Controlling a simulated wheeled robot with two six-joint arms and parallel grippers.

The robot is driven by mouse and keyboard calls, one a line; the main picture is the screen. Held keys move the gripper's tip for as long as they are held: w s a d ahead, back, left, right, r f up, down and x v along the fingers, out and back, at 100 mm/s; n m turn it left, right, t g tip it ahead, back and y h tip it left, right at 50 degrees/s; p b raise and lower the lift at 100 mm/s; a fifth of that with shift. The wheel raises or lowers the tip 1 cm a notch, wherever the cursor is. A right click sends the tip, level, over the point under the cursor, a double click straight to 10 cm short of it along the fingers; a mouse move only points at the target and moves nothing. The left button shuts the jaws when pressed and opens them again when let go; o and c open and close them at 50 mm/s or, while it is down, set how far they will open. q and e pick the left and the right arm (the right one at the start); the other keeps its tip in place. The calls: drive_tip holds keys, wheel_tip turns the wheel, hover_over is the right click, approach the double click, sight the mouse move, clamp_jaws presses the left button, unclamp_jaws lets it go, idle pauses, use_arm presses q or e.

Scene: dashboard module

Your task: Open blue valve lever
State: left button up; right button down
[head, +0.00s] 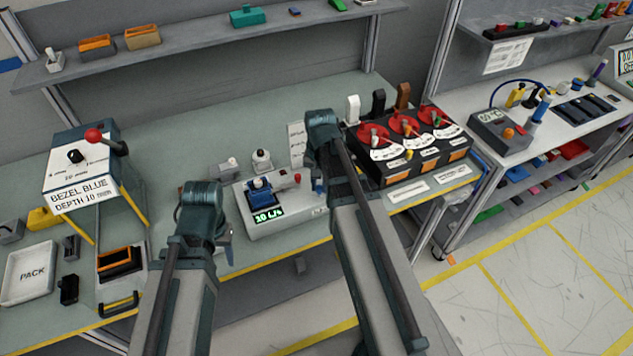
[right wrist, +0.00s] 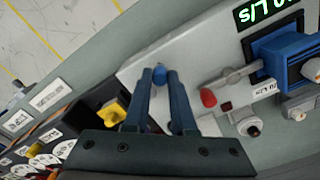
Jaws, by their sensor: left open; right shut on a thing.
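The grey flow-test unit (head: 285,223) stands on the bench, with a green display (head: 268,215) that seems to read 10 L/s and a blue block seated on top. The small blue valve lever (right wrist: 159,71) shows at the unit's edge in the right wrist view, between my fingertips. My right gripper (right wrist: 160,82) is shut on it from above; the fingers hide most of the lever. In the head view my right gripper (head: 317,184) is at the unit's right end, largely hidden by my arm. My left gripper (head: 229,243) is open and empty, left of the unit.
A black panel with red dials (head: 410,150) stands close to the right. A red knob (right wrist: 208,97) sits on the unit beside my right fingers. A bezel machine (head: 80,170) with a red-knobbed lever and a white PACK tray (head: 30,273) are at the left.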

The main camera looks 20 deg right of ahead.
drive_tip(key=n, duration=0.2)
drive_tip(key=s+d+n, duration=0.1)
drive_tip(key=n, duration=0.2)
drive_tip(key=shift+s+d+n, duration=0.15)
drive_tip(key=shift+d+n, duration=0.15)
drive_tip(key=shift+s+d+n, duration=0.1)
drive_tip(key=shift+d+n, duration=0.35)
drive_tip(key=shift+n, duration=0.8)
drive_tip(key=shift+s+d+n, duration=0.1)
drive_tip(key=shift+d+n, duration=0.35)
drive_tip(key=shift+n, duration=0.8)
drive_tip(key=c, duration=0.7)
unclamp_jaws()
drive_tip(key=shift+d, duration=0.1)
drive_tip(key=shift+c, duration=0.2)
drive_tip(key=shift+r, duration=0.15)
wheel_tip(320, 180, up, 14)
drive_tip(key=p, duration=1.4)
drive_tip(key=shift+f, duration=0.2)
